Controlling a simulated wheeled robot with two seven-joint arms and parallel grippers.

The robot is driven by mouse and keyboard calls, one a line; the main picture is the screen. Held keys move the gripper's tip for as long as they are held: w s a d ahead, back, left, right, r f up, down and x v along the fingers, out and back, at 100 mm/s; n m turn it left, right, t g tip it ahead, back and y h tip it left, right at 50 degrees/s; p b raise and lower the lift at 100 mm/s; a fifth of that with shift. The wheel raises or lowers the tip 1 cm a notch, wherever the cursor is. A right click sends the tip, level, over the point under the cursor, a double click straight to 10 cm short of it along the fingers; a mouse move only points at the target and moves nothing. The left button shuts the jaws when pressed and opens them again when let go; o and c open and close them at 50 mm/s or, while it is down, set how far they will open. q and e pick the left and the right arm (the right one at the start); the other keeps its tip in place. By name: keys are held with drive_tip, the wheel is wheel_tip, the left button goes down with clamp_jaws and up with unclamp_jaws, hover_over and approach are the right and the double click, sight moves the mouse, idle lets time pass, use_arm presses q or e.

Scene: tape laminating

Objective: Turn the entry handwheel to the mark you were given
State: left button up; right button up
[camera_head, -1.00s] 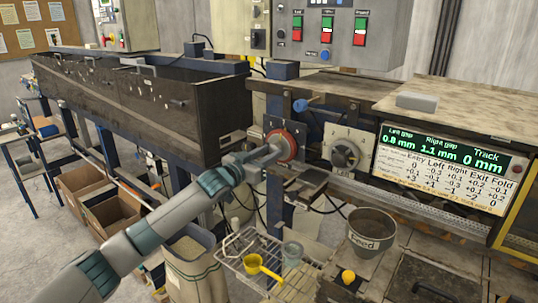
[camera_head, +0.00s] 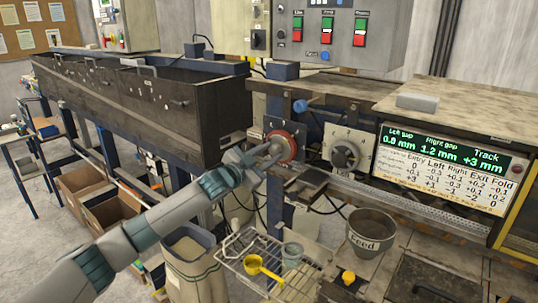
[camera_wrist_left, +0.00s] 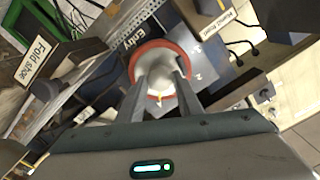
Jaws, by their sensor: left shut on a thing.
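The entry handwheel is a red-rimmed wheel (camera_head: 290,146) with a pale hub on a dark plate, left of a second dial. In the left wrist view the wheel (camera_wrist_left: 136,66) sits beside the "Entry" label (camera_wrist_left: 136,35). My left gripper (camera_head: 270,150) is shut on the wheel's pale hub, with one finger on each side of it in the wrist view (camera_wrist_left: 161,84). The display (camera_head: 443,150) reads Left gap 0.8 mm, Right gap 1.2 mm, Track +3 mm. My right gripper is not in view.
A black dial on a white plate (camera_head: 350,150) stands right of the wheel. A grey control box (camera_head: 345,30) hangs above. Below are a wire rack with a yellow scoop (camera_head: 262,266), a "Feed" bucket (camera_head: 371,231) and a sack (camera_head: 190,268). A long dark trough (camera_head: 150,105) runs left.

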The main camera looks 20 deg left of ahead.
use_arm(q)
drive_tip(key=o, duration=1)
drive_tip(key=shift+o, duration=0.2)
drive_tip(key=shift+s+f, duration=0.1)
drive_tip(key=shift+s, duration=0.05)
drive_tip(key=shift+s+a+b, duration=0.25)
drive_tip(key=shift+s+b, duration=0.1)
drive_tip(key=shift+s, duration=0.1)
drive_tip(key=b+v, duration=0.6)
drive_tip(key=v, duration=1)
drive_tip(key=shift+s, duration=0.1)
